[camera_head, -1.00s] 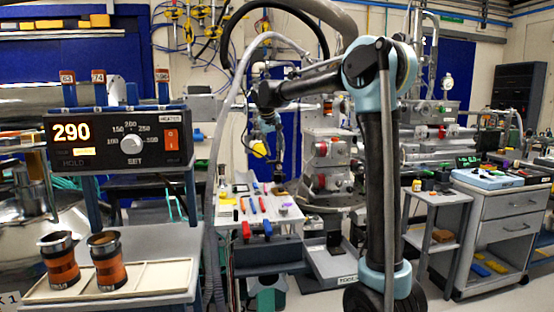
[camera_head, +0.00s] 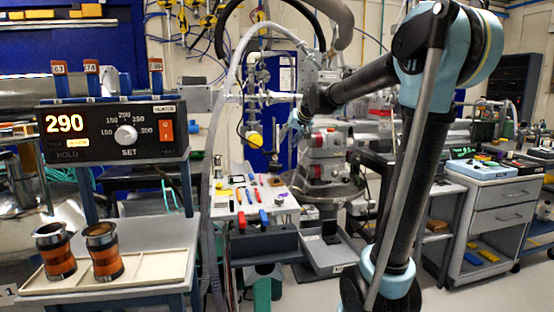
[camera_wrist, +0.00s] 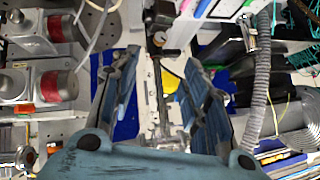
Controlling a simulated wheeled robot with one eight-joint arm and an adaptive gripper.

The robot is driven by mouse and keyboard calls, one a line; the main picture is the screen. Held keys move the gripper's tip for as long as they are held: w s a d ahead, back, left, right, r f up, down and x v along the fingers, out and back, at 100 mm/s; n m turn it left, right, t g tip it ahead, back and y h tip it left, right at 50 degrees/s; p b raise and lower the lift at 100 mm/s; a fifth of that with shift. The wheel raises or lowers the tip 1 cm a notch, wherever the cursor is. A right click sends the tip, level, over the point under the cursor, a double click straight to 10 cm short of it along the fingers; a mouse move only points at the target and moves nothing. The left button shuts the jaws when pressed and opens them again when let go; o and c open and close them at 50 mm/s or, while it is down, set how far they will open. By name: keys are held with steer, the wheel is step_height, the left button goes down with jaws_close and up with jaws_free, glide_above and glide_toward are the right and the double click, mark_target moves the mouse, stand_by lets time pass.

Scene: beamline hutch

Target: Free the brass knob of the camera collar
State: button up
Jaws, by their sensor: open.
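My gripper (camera_wrist: 163,58) is open in the wrist view, its two blue-grey fingers spread with nothing held between them. A dark upright rod (camera_wrist: 158,92) shows between the fingers, with a black block (camera_wrist: 160,14) at its upper end in the picture. A small pale, brassy round part (camera_wrist: 158,40) sits by that block, just past the fingertips; I cannot tell for certain that it is the collar's brass knob. The fingers look apart from it. In the head view my gripper (camera_head: 296,124) is small, near a dark post (camera_head: 275,152) above the tool table.
The white table (camera_head: 228,215) bears several coloured tools. Red-capped grey units (camera_wrist: 42,85) stand left of the gripper in the wrist view, and a grey corrugated hose (camera_wrist: 262,75) runs on the right. A controller (camera_head: 112,134) reading 290 stands left, above two orange-banded cups (camera_head: 103,262).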

mark_target(276, 157)
steer(key=x, duration=1.5)
steer(key=shift+a, duration=0.1)
jaws_close()
